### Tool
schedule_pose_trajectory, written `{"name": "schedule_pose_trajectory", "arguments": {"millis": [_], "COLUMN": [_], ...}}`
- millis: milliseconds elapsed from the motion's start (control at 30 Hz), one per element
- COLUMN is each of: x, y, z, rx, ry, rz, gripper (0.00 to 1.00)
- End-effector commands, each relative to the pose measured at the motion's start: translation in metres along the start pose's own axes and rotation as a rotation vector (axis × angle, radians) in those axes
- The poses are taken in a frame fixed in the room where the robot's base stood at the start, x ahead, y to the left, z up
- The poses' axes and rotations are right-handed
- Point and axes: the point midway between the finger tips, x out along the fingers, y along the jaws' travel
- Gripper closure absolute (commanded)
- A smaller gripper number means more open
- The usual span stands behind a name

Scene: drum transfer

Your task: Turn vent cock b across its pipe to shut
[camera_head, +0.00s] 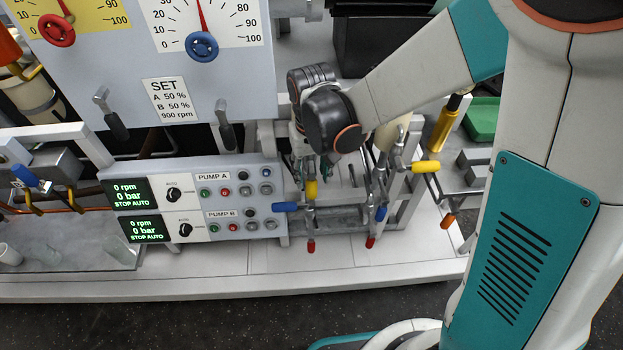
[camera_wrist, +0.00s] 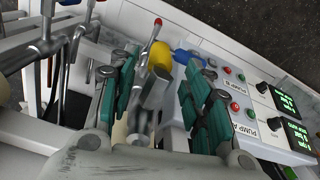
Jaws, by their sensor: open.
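Several cocks with coloured handles sit on the pipework right of the pump panel. No label tells me which is vent cock b. In the head view a yellow handle (camera_head: 311,188) and a blue handle (camera_head: 287,207) stand near red-tipped lever (camera_head: 311,246). A second red-tipped lever (camera_head: 370,242) points down to the right, below another blue handle (camera_head: 381,213). My gripper (camera_head: 309,172) is just above the left yellow handle, partly hidden by my wrist. In the wrist view my gripper (camera_wrist: 162,76) is open, with the yellow handle (camera_wrist: 160,57) seen between its fingers; contact is unclear.
The pump panel (camera_head: 205,200) is close on the left. Another yellow handle (camera_head: 425,166) and an orange-tipped lever (camera_head: 447,221) are to the right. A gauge board (camera_head: 170,85) stands above left. The white bench front (camera_head: 250,290) is clear.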

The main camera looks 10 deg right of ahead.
Motion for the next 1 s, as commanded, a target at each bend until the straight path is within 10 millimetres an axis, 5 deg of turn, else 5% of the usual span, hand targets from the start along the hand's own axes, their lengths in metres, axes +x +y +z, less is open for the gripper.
{"name": "schedule_pose_trajectory", "arguments": {"millis": [233,633,833,1000], "x": [0.036,0.044,0.044,0.044], "y": [0.0,0.0,0.0,0.0], "z": [0.0,0.0,0.0,0.0], "rx": [0.001,0.001,0.001,0.001], "ry": [0.0,0.0,0.0,0.0], "rz": [-0.001,-0.001,-0.001,-0.001], "gripper": [0.55,0.55,0.96,1.0]}}
